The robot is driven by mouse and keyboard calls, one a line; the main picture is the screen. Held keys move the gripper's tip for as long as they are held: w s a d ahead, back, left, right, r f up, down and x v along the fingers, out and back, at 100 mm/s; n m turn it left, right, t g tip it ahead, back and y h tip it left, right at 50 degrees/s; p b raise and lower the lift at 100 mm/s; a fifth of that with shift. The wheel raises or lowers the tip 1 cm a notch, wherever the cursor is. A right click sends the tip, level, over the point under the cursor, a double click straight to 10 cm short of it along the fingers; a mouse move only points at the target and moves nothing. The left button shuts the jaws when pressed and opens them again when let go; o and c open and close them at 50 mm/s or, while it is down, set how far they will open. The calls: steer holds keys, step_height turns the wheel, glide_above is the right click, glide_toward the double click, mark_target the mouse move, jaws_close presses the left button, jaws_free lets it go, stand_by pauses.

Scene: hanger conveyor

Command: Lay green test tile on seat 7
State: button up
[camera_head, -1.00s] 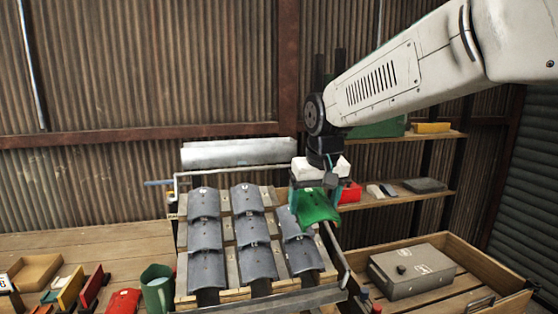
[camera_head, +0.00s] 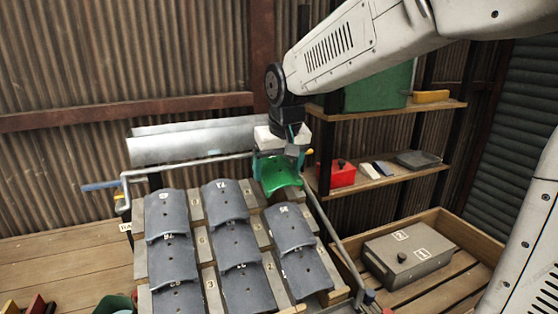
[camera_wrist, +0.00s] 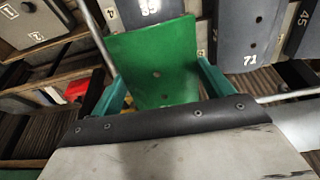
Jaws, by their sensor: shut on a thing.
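The green test tile (camera_head: 279,174) is curved with small holes. My gripper (camera_head: 280,160) is shut on it, with teal fingers at its two sides. In the wrist view the tile (camera_wrist: 157,62) lies between the fingers. In the head view the tile is at the top of the right column of the sloped rack, just above that column's upper grey tile (camera_head: 288,228). I cannot tell whether it touches the rack. Seat 7 cannot be singled out; some numbers show on the battens, but the place under the green tile is hidden.
Grey tiles fill the left (camera_head: 172,212) and middle (camera_head: 225,200) columns. A metal gutter (camera_head: 190,142) runs behind the rack. Shelves at right hold a red box (camera_head: 342,174). A wooden crate with a grey case (camera_head: 408,255) stands at right front.

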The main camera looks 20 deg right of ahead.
mark_target(281, 173)
steer(key=x, duration=0.3)
steer(key=shift+f, duration=0.15)
steer(key=shift+s+f, duration=0.1)
steer(key=shift+f, duration=0.7)
steer(key=o, duration=1.1)
steer(key=shift+v, duration=3.85)
